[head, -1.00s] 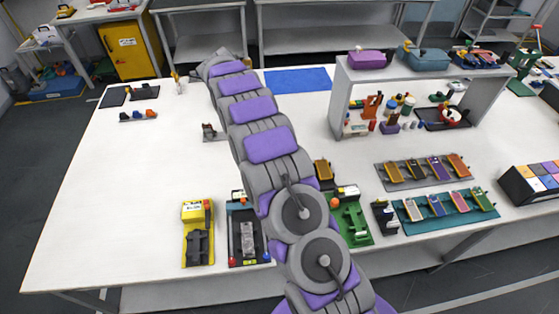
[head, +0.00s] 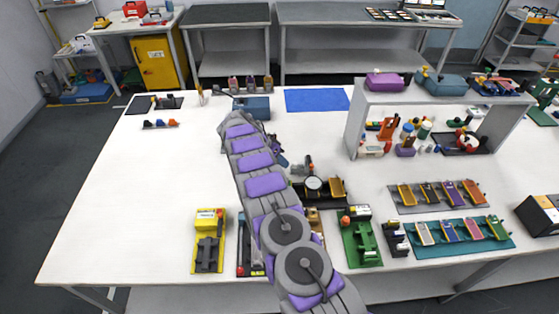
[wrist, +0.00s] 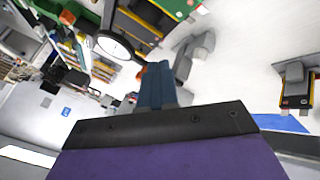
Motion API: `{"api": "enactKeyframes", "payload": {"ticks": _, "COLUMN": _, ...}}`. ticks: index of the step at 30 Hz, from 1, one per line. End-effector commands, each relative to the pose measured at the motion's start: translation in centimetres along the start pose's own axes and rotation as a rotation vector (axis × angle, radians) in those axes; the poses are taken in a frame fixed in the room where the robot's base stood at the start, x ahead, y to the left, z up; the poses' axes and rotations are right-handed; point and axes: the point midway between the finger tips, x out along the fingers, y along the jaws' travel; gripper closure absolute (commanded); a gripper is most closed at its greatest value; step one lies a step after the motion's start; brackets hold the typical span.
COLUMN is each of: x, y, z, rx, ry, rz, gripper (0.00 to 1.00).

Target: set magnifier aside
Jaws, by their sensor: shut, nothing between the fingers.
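The magnifier (head: 313,184) is a round pale lens in a dark rim, upright on a dark base with a tan part beside it, right of my arm in the head view. Its lens (wrist: 115,45) also shows at upper left in the wrist view. My gripper's blue-grey fingers (wrist: 155,72) are together and empty, with the lens beyond and left of them in that view. In the head view my gripper is mostly hidden by my arm. The blue mat (head: 317,100) lies bare at the table's far side; its edge shows in the wrist view (wrist: 280,123).
A raised shelf (head: 357,100) stands to the right, with bottles under it. Yellow (head: 208,240) and green (head: 361,238) fixtures stand near the front edge. A blue box (head: 252,106) sits behind my arm.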

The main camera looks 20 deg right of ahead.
Motion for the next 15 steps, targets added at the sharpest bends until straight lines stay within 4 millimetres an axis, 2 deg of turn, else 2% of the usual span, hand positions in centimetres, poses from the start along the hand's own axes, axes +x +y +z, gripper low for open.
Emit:
{"api": "enactKeyframes", "payload": {"ticks": 8, "x": 5.7, "y": 0.0, "z": 0.0, "rx": 0.0, "ry": 0.0, "rz": 0.001, "gripper": 1.0}}
{"api": "enactKeyframes", "payload": {"ticks": 15, "x": 6.4, "y": 1.5, "z": 0.0, "rx": -0.002, "ry": 0.001, "rz": 0.001, "gripper": 1.0}}
